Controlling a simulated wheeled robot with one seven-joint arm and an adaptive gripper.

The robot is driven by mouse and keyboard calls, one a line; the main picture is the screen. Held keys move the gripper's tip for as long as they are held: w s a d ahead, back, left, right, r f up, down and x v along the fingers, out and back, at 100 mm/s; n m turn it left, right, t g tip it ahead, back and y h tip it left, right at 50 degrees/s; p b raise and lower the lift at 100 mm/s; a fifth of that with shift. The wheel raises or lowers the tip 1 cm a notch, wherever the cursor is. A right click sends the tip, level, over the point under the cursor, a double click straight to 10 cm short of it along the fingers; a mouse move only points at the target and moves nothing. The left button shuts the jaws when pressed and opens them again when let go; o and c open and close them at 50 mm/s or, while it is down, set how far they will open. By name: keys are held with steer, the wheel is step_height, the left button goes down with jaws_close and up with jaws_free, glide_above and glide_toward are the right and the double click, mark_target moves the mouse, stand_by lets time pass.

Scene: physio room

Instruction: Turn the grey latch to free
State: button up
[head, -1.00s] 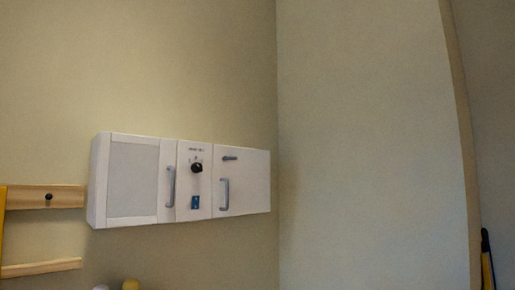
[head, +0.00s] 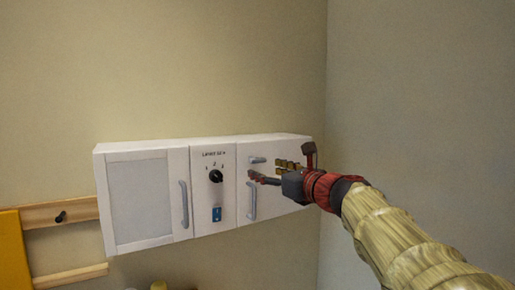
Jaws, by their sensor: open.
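The grey latch (head: 257,160) is a short bar lying about level on the upper left of the right-hand door (head: 270,215) of a white wall cabinet. A grey upright handle (head: 251,201) sits below it on the same door. My gripper (head: 283,168) is open, in front of this door, just right of the latch in the picture. Whether a finger touches the latch or door cannot be told. The gripper hides part of the door's middle and right.
The cabinet's middle panel has a black knob (head: 215,176) and a blue piece (head: 216,214). The left door has a grey pane (head: 140,202) and its own handle (head: 183,204). A wooden rail (head: 60,213) is at left. A wall corner stands close right of the cabinet.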

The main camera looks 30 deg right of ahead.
mark_target(260, 161)
steer(key=shift+m, duration=0.5)
steer(key=shift+w+d+r+p, duration=0.2)
steer(key=shift+w+r+p, duration=0.05)
steer(key=shift+w, duration=1.1)
steer(key=shift+w+d+r+p, duration=0.2)
steer(key=shift+w, duration=1.2)
steer(key=shift+w+d+r+p, duration=0.2)
steer(key=shift+w+r+p, duration=0.05)
steer(key=shift+w, duration=1.1)
steer(key=shift+c, duration=0.9)
steer(key=c, duration=1)
